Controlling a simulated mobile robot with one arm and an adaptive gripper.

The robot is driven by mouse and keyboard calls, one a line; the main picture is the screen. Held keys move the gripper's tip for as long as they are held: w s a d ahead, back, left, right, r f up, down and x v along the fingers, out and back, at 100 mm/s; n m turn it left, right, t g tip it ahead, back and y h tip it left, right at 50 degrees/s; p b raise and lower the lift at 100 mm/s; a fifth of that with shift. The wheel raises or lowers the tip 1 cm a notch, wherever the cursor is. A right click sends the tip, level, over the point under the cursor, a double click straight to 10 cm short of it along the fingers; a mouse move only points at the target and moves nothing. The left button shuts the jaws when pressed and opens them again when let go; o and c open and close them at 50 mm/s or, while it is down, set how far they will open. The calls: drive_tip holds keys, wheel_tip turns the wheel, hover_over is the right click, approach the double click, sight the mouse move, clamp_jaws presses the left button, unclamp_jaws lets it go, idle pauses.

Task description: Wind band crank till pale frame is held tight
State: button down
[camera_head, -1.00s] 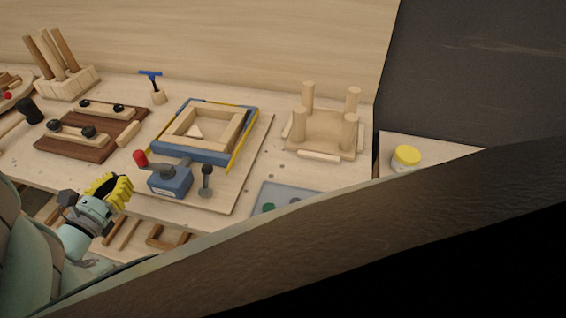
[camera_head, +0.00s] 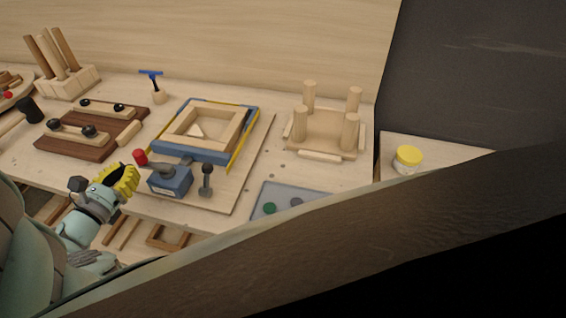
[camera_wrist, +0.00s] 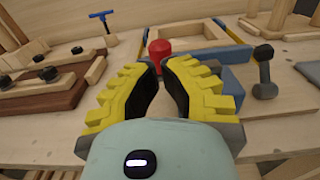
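The pale wooden frame (camera_head: 232,131) lies on a board inside blue bars with a yellow band (camera_head: 240,146) around them. The band crank has a blue body (camera_head: 172,182), a grey arm and a red knob (camera_head: 139,157), in front of the frame's left corner. My gripper (camera_head: 133,174) has yellow ridged fingers and is just below and left of the knob. In the wrist view my gripper (camera_wrist: 163,66) is open with nothing between its fingers. The red knob (camera_wrist: 160,48) shows just beyond the fingertips, roughly centred; I cannot tell whether they touch. The frame is partly hidden there.
A dark upright lever (camera_head: 206,182) stands right of the crank. A brown board with clamped pale bars (camera_head: 75,146) lies to the left. An upturned stool form (camera_head: 325,140) and a grey tray (camera_head: 280,198) are to the right. A yellow-lidded jar (camera_head: 408,158) stands farther right.

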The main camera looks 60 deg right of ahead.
sight(136, 160)
drive_tip(key=shift+b+x, duration=0.45)
drive_tip(key=shift+x, duration=1.35)
drive_tip(key=shift+a, duration=0.15)
idle(0.5)
drive_tip(key=shift+s+a+p, duration=0.25)
drive_tip(key=shift+a+p, duration=0.1)
drive_tip(key=shift+a, duration=0.1)
drive_tip(key=p+v, duration=0.1)
drive_tip(key=v, duration=0.5)
drive_tip(key=shift+a, duration=0.35)
